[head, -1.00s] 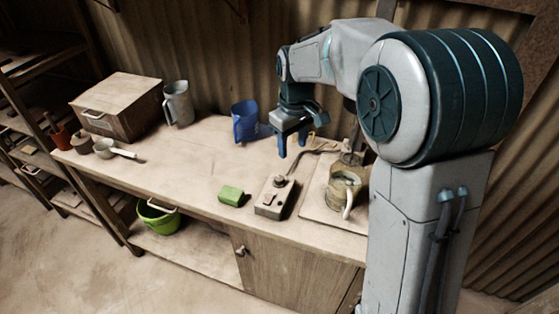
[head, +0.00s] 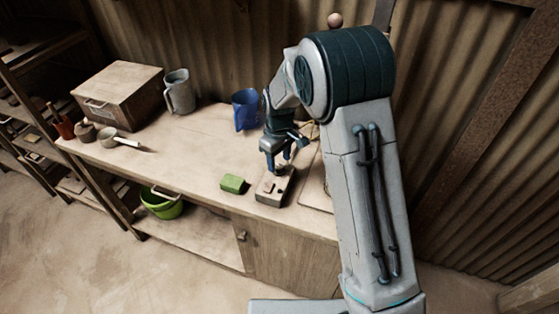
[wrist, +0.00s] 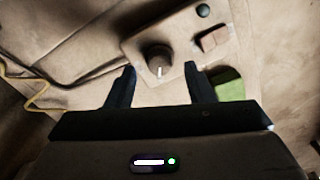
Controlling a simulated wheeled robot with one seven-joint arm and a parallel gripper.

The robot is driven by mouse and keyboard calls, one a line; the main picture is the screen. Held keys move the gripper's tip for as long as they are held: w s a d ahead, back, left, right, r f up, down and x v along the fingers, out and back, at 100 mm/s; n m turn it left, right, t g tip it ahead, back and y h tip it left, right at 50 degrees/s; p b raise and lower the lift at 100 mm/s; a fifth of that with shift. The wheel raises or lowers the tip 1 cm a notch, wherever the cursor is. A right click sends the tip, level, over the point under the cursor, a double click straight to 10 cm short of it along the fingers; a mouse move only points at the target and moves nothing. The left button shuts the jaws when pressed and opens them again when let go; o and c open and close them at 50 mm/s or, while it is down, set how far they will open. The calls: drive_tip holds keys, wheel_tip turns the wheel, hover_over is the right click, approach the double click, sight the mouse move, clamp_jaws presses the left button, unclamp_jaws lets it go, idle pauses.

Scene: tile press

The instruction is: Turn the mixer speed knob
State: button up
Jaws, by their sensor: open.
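The speed knob (wrist: 157,57) is a dark round knob with a pale mark on the side nearest me in the wrist view. It sits on a beige control box (wrist: 182,46), which also stands on the bench in the head view (head: 268,197). My gripper (wrist: 159,70) is open, one finger to each side of the knob and just short of it in the picture. In the head view my gripper (head: 279,161) hangs over the box's far end, fingers pointing down. The knob is mostly hidden there. Contact cannot be told.
A green block (head: 232,184) lies left of the box. A blue jug (head: 246,110) and a grey jug (head: 179,92) stand at the back. The box's face also has a reddish switch (wrist: 212,39) and a dark button (wrist: 203,11). My arm hides the bench's right end.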

drive_tip(key=shift+f, duration=1.05)
drive_tip(key=c, duration=1)
